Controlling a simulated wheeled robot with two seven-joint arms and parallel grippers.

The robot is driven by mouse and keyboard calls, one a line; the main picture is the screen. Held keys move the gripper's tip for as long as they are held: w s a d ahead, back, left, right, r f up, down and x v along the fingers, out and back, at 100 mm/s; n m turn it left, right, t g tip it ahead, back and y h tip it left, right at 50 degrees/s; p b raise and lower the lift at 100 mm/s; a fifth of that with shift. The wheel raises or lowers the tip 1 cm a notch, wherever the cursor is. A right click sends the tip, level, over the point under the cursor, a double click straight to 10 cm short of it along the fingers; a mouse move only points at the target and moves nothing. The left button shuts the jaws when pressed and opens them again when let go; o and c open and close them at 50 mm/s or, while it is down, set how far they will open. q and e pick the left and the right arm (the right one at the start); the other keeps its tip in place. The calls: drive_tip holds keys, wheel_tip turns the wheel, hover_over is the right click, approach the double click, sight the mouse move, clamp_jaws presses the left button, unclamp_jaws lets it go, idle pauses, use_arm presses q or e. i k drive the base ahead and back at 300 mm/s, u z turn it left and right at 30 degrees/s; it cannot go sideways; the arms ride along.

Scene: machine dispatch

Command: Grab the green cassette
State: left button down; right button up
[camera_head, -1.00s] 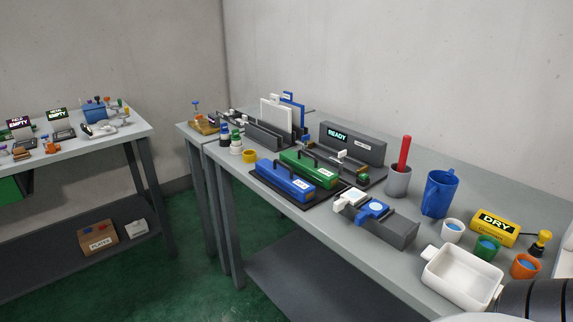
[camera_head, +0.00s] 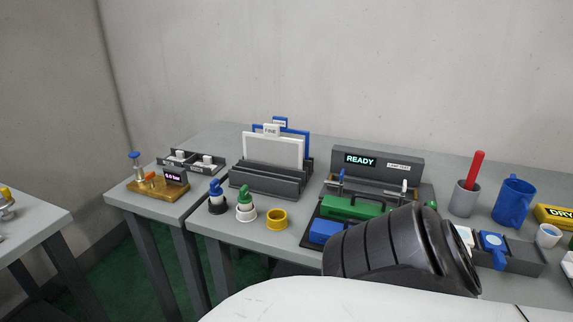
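The green cassette (camera_head: 345,207) lies on a dark base on the grey table, in front of the machine with a lit READY display (camera_head: 360,160). Its right part is partly hidden behind a black and white link of my own arm.
Left of the cassettes stand a yellow ring (camera_head: 277,219), two small bottles with green (camera_head: 245,205) and blue caps (camera_head: 216,197), and a rack with white and blue plates (camera_head: 273,151). A grey cup with a red stick (camera_head: 466,197) and a blue jug (camera_head: 513,201) stand right.

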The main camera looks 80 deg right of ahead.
sight(342, 209)
drive_tip(key=i, duration=0.95)
drive_tip(key=z, duration=2.7)
